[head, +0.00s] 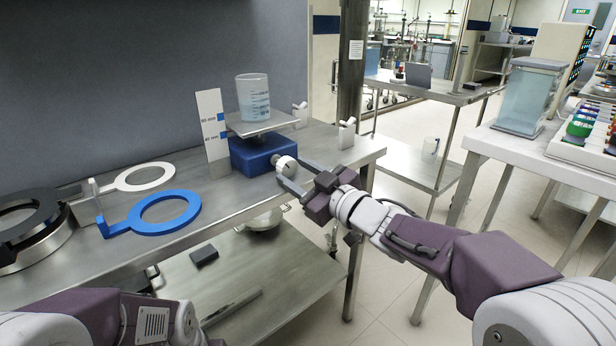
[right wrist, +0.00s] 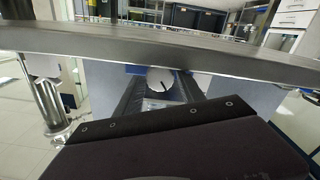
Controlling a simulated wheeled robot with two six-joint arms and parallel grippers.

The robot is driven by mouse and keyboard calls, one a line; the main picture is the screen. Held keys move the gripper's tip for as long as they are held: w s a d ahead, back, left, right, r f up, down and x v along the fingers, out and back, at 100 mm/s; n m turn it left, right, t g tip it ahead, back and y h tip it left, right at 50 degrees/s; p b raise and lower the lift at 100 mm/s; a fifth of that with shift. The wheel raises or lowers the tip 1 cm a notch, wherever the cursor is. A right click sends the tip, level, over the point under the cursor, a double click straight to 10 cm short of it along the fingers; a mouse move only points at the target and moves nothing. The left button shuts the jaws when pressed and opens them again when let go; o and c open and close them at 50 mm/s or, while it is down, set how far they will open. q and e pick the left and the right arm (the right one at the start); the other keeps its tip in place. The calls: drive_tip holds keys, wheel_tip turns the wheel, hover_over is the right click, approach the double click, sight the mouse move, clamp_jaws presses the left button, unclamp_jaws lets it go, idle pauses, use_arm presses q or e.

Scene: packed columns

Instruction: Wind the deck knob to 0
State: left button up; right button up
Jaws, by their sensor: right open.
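The deck knob (head: 287,166) is a pale round knob on the front of a blue jack base (head: 257,153) on the steel bench. In the right wrist view the knob (right wrist: 160,79) shows a dark pointer line. A steel deck (head: 259,125) above the base carries a beaker (head: 254,97) of pale blue liquid. An upright white scale (head: 212,130) with blue marks stands left of the deck. My right gripper (head: 285,178) is open, its fingers on either side of the knob in the wrist view; contact cannot be told. My left gripper is out of view.
A blue ring (head: 163,228), a white ring (head: 143,184) and a dark round stand (head: 28,241) occupy the bench's left. Small white clips (head: 346,134) stand at its right end. The bench's front edge (right wrist: 215,60) crosses the wrist view.

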sight(290, 168)
drive_tip(key=p+v, duration=0.1)
drive_tip(key=v, duration=0.5)
drive_tip(key=shift+p, duration=0.3)
drive_tip(key=shift+o, duration=1.3)
drive_tip(key=w+a+m+b, duration=0.1)
drive_tip(key=w+m+b, duration=0.1)
drive_tip(key=w+a+m+b, duration=0.3)
drive_tip(key=w+b, duration=0.1)
drive_tip(key=shift+w+a+r+m, duration=0.1)
drive_tip(key=shift+w+a+m, duration=0.25)
drive_tip(key=shift+a+m, duration=0.05)
drive_tip(key=shift+w+a+r, duration=0.1)
drive_tip(key=shift+w+a, duration=0.15)
drive_tip(key=shift+w, duration=0.05)
